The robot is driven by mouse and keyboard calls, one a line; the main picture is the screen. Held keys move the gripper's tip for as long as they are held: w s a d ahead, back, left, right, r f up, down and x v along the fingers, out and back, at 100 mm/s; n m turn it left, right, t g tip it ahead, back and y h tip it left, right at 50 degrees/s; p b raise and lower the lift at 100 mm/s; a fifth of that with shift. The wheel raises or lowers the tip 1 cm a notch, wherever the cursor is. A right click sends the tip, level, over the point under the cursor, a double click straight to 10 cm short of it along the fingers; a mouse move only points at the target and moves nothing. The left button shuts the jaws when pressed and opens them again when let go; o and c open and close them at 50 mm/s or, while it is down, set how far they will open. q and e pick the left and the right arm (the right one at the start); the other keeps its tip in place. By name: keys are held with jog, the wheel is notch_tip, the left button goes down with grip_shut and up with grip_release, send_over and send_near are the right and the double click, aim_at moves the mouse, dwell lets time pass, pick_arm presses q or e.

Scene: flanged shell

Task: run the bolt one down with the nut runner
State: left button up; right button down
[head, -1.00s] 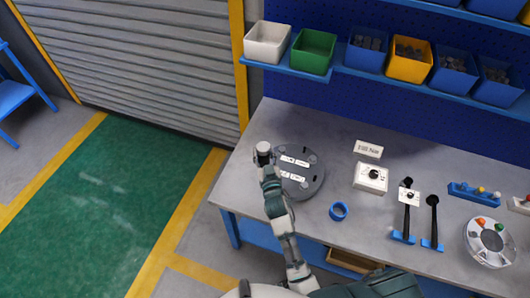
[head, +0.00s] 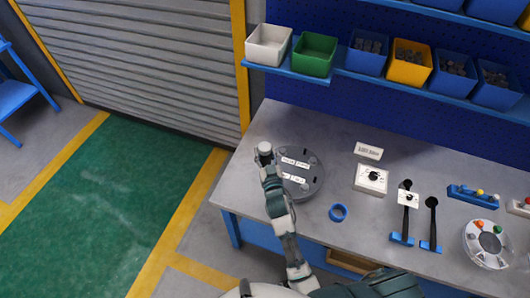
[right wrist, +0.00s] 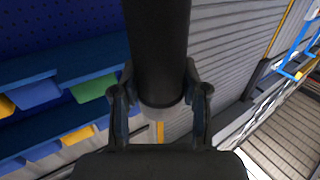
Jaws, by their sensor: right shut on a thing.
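The grey round flanged shell (head: 312,184) lies on the bench, with white labels and several round bolt spots on its top. My right gripper (head: 265,158) is at the shell's left edge in the head view. It is shut on a dark cylindrical tool with a pale end, likely the nut runner (head: 264,147). In the right wrist view, the black body of the tool (right wrist: 157,45) fills the space between the fingers of my right gripper (right wrist: 160,92). The tool's working tip and any contact with bolt one are hidden. My left gripper is out of view.
A white dial box (head: 371,179) with a sign behind it stands right of the shell. A blue ring (head: 338,212) lies in front. Two black upright handles (head: 432,220) and a round tray (head: 487,244) are farther right. Bins (head: 313,54) line the shelf above.

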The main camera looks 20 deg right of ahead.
jog(key=shift+d+r, duration=0.15)
jog(key=shift+d, duration=0.4)
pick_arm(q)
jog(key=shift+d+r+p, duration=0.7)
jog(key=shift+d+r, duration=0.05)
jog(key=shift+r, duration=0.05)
pick_arm(e)
jog(key=shift+d, duration=1)
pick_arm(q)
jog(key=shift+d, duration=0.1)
pick_arm(e)
jog(key=shift+d, duration=0.15)
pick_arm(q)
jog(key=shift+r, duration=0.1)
pick_arm(e)
jog(key=shift+a, duration=0.25)
